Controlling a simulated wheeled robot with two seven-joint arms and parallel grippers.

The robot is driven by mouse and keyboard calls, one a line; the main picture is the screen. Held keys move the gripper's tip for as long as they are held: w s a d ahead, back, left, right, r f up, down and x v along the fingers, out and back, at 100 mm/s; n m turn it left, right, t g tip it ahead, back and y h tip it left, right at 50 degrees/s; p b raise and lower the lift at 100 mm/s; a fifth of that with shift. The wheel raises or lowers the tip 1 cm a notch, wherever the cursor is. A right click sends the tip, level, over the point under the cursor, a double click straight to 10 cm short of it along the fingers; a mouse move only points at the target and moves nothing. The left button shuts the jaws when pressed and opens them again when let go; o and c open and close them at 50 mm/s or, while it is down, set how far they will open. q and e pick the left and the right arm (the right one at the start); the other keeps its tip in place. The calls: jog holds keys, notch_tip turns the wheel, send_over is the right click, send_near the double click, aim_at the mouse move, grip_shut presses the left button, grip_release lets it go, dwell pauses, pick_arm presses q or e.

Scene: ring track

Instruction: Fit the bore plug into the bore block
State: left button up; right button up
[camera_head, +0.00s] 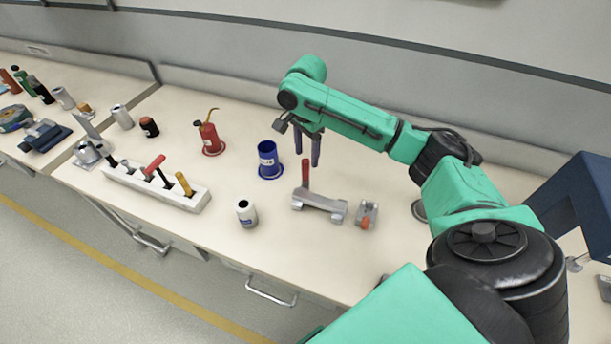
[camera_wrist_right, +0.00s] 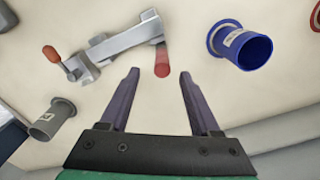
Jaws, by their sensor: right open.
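A red upright pin (camera_head: 306,174), likely the bore plug, stands at the left end of a grey metal block (camera_head: 322,203), likely the bore block. I cannot tell whether the pin sits in the block or behind it. My right gripper (camera_head: 307,157) is open above the pin, fingers pointing down. In the right wrist view the red pin (camera_wrist_right: 162,60) lies just ahead of the gap between the open fingertips (camera_wrist_right: 160,74), and nothing is held. The grey block (camera_wrist_right: 125,42) is beyond it there. My left gripper is not in view.
A blue flanged cup (camera_head: 269,160) stands close left of the gripper. A white-grey can (camera_head: 246,213), a red oil can (camera_head: 208,137) and a tool rack (camera_head: 155,186) stand further left.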

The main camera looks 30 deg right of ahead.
notch_tip(320, 180, down, 6)
jog(key=shift+w+a+f+p, duration=0.1)
jog(key=shift+f+p, duration=0.15)
jog(key=shift+p, duration=0.5)
jog(key=shift+f, duration=0.25)
grip_shut()
jog(key=shift+r, duration=0.15)
notch_tip(320, 180, up, 14)
jog(key=b, duration=0.2)
notch_tip(320, 180, up, 6)
jog(key=p, duration=0.2)
send_over(306, 168)
jog(key=w, duration=0.1)
jog(key=s+a+f+n, duration=0.6)
jog(key=f+n, duration=0.2)
jog(key=s+a+f+n, duration=0.6)
jog(key=f+n, duration=0.2)
jog(key=shift+a+f, duration=0.35)
